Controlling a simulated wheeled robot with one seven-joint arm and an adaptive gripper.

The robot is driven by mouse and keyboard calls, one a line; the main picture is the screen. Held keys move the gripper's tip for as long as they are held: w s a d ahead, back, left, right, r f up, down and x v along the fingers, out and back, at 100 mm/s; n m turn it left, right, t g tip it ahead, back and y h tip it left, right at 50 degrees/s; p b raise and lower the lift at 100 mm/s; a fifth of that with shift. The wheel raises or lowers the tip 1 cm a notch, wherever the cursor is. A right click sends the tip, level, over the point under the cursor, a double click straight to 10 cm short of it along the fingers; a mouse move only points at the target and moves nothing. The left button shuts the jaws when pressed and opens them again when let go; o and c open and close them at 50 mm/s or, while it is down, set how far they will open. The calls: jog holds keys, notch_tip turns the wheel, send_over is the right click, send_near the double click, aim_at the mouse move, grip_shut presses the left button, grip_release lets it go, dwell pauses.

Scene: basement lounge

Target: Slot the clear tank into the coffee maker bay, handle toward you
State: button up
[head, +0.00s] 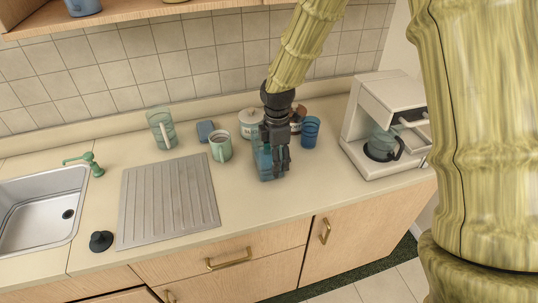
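A clear blue-tinted tank (259,160) stands on the counter, partly hidden behind my gripper (279,172). My gripper points down in front of the tank's right side, close to it or touching it. I cannot tell whether its dark fingers are apart or closed on the tank. The tank's handle cannot be made out. The white coffee maker (378,108) stands at the right end of the counter. A dark-handled glass carafe (381,144) sits in its front opening. I cannot make out an empty tank bay from here.
A clear jug (161,130), blue sponge (205,131), green mug (220,147), lidded canister (250,122) and blue cup (310,131) stand along the back. The sink (40,206), ribbed drainboard (168,200) and black stopper (101,241) are left. Counter before the coffee maker is clear.

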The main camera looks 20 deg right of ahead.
grip_shut()
dwell(0.3)
jog(key=shift+r, duration=0.1)
